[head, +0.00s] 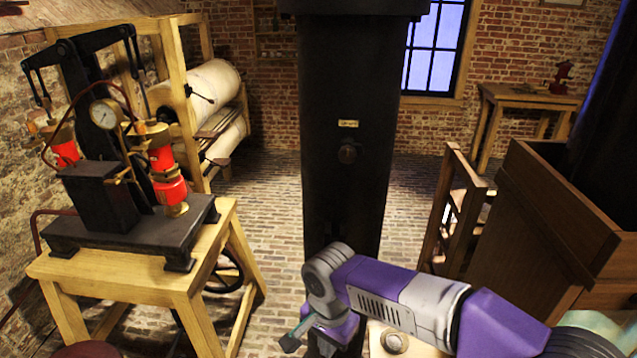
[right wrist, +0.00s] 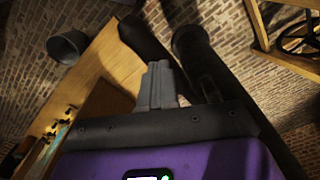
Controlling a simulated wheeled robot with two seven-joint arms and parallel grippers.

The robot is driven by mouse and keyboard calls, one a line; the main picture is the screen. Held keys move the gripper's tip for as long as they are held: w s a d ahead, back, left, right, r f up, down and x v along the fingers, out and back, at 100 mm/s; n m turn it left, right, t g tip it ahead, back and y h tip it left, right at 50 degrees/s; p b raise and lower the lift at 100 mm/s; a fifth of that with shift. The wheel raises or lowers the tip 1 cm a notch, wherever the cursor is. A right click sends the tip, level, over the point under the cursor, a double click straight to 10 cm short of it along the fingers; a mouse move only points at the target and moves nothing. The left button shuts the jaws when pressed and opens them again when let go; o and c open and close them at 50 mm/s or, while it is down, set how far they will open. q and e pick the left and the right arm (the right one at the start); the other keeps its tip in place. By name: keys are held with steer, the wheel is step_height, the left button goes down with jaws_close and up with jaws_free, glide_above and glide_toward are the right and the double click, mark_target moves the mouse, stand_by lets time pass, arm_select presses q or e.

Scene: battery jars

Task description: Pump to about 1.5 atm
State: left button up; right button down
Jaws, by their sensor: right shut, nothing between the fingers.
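A pump with two red cylinders (head: 170,190) and a black frame stands on a wooden bench (head: 130,275) at the left of the head view. Its round dial gauge (head: 105,114) faces me, but its reading is too small to make out. A black lever linkage (head: 95,42) tops the pump. My right gripper (head: 291,341) is low in the middle, right of the bench and apart from the pump. In the right wrist view its fingers (right wrist: 160,86) are together and empty. My left gripper is not in view.
A tall dark column (head: 349,150) with a small brass plate stands in the middle. A brown wooden cabinet (head: 550,215) is at the right. A grey bucket (right wrist: 67,47) shows in the right wrist view. Brick floor (head: 285,195) lies open between bench and column.

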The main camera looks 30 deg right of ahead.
step_height(320, 180, down, 2)
steer(key=shift+f+b, duration=0.2)
steer(key=shift+b, duration=0.35)
steer(key=shift+r+p, duration=0.3)
steer(key=shift+p, duration=0.05)
arm_select(q)
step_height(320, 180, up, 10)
steer(key=p, duration=1.1)
arm_select(e)
step_height(320, 180, up, 13)
steer(key=shift+r, duration=0.2)
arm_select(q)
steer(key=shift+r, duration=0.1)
arm_select(e)
steer(key=shift+r, duration=0.1)
arm_select(q)
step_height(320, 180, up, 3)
steer(key=p, duration=0.3)
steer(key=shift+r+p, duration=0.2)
steer(key=shift+p, duration=0.2)
arm_select(e)
step_height(320, 180, up, 4)
steer(key=shift+f, duration=0.1)
